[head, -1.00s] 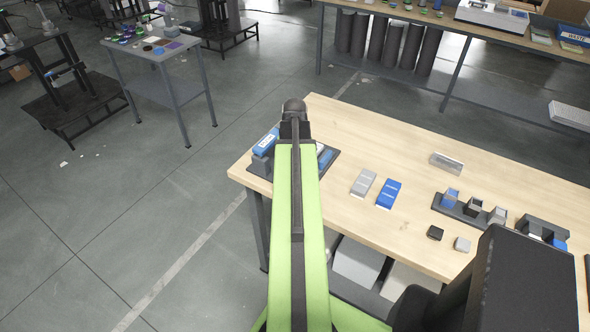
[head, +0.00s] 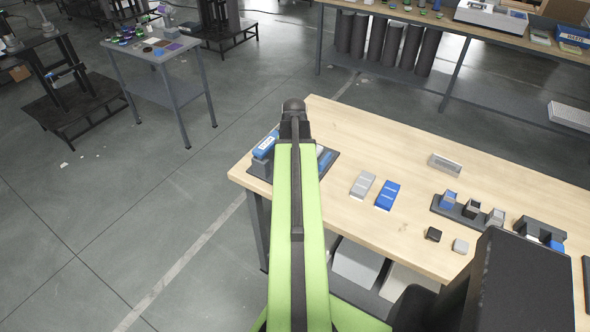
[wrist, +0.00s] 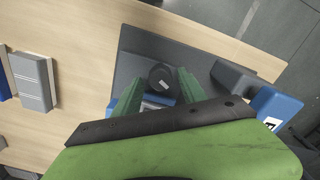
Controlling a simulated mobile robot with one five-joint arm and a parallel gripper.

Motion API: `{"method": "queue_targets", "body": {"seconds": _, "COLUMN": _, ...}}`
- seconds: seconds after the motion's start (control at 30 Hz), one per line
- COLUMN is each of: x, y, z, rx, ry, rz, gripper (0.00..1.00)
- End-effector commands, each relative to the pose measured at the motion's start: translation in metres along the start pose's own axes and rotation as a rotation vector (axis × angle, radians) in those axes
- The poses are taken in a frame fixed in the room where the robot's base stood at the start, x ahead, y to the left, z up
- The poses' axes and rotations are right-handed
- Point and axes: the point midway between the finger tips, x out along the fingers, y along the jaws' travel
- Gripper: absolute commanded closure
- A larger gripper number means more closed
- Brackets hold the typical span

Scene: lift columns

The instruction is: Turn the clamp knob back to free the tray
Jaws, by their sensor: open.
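The clamp knob (wrist: 162,77) is a round black knob with a pale mark on top, seen in the wrist view on a dark base plate (wrist: 140,40). My gripper (wrist: 155,84) is open, its two green fingers on either side of the knob; I cannot tell whether they touch it. A pale and blue piece, perhaps the tray (wrist: 152,106), shows partly between the fingers; my gripper hides the rest. In the head view the plate (head: 328,171) lies at the table's left end, and my arm covers the knob.
A blue labelled part (wrist: 275,108) on a dark bracket (wrist: 232,76) stands right of the fingers in the wrist view. A grey block (head: 362,184) and a blue block (head: 388,195) lie on the wooden table (head: 345,120). Small holders stand farther right.

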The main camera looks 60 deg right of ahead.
Motion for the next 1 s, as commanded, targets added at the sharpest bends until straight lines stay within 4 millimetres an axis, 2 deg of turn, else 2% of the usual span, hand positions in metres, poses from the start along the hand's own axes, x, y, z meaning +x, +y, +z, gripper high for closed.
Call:
{"method": "queue_targets", "body": {"seconds": 0.03, "x": -0.012, "y": 0.0, "z": 0.0, "rx": 0.0, "ry": 0.0, "rz": 0.0, "gripper": 0.51}}
{"method": "queue_targets", "body": {"seconds": 0.5, "x": -0.06, "y": 0.0, "z": 0.0, "rx": 0.0, "ry": 0.0, "rz": 0.0, "gripper": 0.51}}
{"method": "queue_targets", "body": {"seconds": 0.83, "x": -0.058, "y": -0.001, "z": 0.0, "rx": 0.008, "ry": 0.0, "rz": 0.0, "gripper": 0.51}}
{"method": "queue_targets", "body": {"seconds": 0.93, "x": -0.058, "y": -0.001, "z": 0.0, "rx": 0.1, "ry": 0.0, "rz": 0.0, "gripper": 0.51}}
{"method": "queue_targets", "body": {"seconds": 1.0, "x": -0.058, "y": -0.001, "z": 0.0, "rx": 0.231, "ry": 0.0, "rz": 0.0, "gripper": 0.51}}
